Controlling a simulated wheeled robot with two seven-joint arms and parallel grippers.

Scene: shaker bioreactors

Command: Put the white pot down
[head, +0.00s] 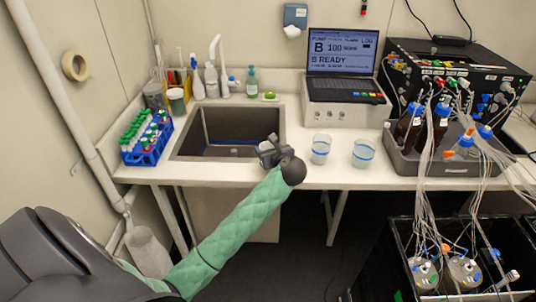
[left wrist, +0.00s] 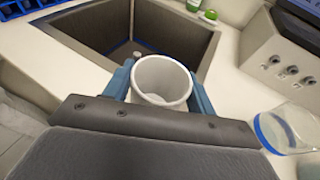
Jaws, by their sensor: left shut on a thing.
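The white pot (left wrist: 162,78) is round and open at the top, and it shows between the two blue fingers of my left gripper (left wrist: 160,92) in the left wrist view. The gripper is shut on it. In the head view my left gripper (head: 271,151) is at the right front corner of the sink, near the counter's front edge. The pot is hidden behind the gripper there. I cannot tell whether its base touches the counter. My right gripper is out of view.
Two clear cups with blue bands (head: 321,149) (head: 363,153) stand on the counter just right of my gripper. The sink (head: 228,128) lies to its left. A blue tube rack (head: 147,144) stands farther left. A laptop (head: 343,62) and a grey tray (head: 446,166) are to the right.

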